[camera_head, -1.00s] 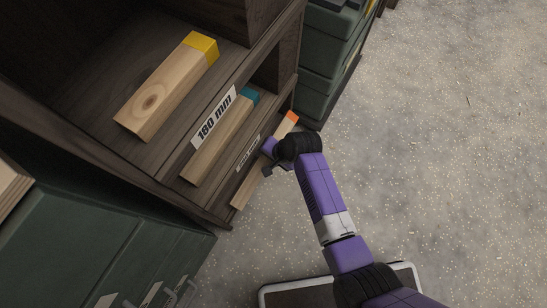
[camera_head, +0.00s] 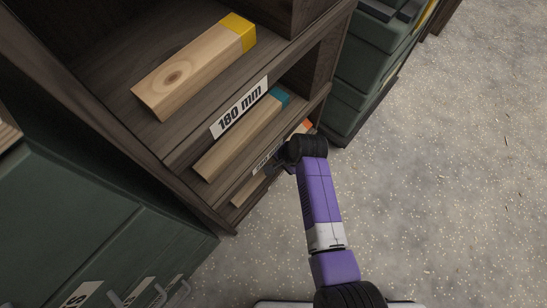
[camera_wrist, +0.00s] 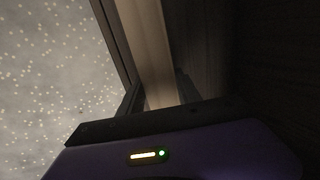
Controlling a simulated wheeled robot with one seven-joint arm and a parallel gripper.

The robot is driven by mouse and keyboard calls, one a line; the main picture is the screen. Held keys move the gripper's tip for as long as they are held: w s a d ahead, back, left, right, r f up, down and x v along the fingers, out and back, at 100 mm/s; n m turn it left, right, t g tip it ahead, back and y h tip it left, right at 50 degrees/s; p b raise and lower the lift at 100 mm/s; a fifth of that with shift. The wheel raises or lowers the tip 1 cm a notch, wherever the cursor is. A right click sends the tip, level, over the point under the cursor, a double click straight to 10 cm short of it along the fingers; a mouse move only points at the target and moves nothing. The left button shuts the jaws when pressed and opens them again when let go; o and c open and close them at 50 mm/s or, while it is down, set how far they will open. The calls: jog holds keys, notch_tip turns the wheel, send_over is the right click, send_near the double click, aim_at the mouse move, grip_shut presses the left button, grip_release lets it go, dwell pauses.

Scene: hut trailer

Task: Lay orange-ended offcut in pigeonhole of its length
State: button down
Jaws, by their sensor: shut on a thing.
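The orange-ended offcut (camera_head: 248,188) is a pale wood bar at the lowest opening of the dark shelf unit (camera_head: 172,160). Its orange end (camera_head: 303,127) shows just behind my wrist. My gripper (camera_head: 281,167) is at the front of that opening, shut on the bar. In the wrist view the bar (camera_wrist: 147,45) runs up between the two fingers of my gripper (camera_wrist: 160,97), beside dark shelf wood. My wrist hides the bar's middle. I cannot tell whether the bar rests on the pigeonhole floor.
A yellow-ended block (camera_head: 190,68) lies on the shelf above the 180 mm label (camera_head: 240,107). A teal-ended bar (camera_head: 240,138) lies one level below. A lower label (camera_head: 267,157) is partly hidden. Green cabinets (camera_head: 85,225) flank the unit. Speckled floor (camera_head: 450,180) on the right is clear.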

jog(key=c, duration=0.7)
grip_release()
jog(key=shift+c, duration=0.2)
